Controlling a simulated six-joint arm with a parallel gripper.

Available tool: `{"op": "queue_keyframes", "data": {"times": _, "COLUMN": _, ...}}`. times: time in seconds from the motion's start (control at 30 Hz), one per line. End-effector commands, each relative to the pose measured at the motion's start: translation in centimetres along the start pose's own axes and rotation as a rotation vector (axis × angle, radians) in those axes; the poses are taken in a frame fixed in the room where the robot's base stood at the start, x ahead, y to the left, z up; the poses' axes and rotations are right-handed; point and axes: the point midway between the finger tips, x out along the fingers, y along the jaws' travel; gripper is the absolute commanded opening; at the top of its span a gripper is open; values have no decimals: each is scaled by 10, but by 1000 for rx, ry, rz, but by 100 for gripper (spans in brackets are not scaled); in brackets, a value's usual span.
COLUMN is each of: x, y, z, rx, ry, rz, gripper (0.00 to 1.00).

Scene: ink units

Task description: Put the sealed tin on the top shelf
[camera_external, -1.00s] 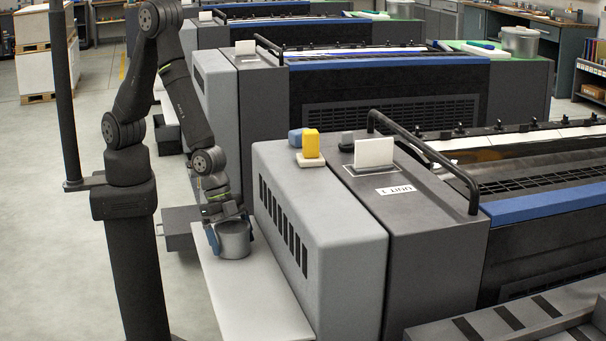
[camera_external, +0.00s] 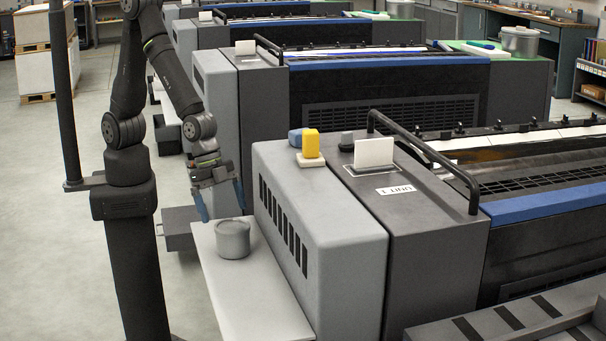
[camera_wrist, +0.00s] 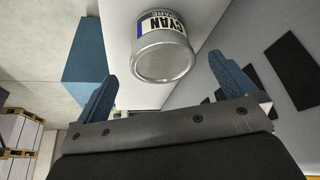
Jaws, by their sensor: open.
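A grey metal tin (camera_external: 232,239) with its lid on stands upright on a pale shelf board (camera_external: 262,303) along the side of the nearest press. In the wrist view the tin (camera_wrist: 163,48) shows a label reading CYAN, and its round end faces the camera. My gripper (camera_external: 222,203) is open and empty above the tin, its blue fingers spread and apart from it. In the wrist view the two fingers of my gripper (camera_wrist: 160,85) lie to the left and right below the tin. I cannot make out a top shelf.
The grey press unit (camera_external: 318,220) with a slotted side rises just right of the board. A grey box (camera_external: 180,228) is at the board's far end. Open floor lies left.

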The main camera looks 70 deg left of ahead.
Motion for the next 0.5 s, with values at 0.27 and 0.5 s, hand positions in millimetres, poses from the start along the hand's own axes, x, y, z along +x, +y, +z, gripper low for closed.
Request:
{"op": "queue_keyframes", "data": {"times": 0.27, "x": -29, "y": 0, "z": 0, "rx": 0, "ry": 0, "rz": 0, "gripper": 100}}
{"op": "queue_keyframes", "data": {"times": 0.5, "x": -34, "y": 0, "z": 1, "rx": 0, "ry": -1, "rz": 0, "gripper": 100}}
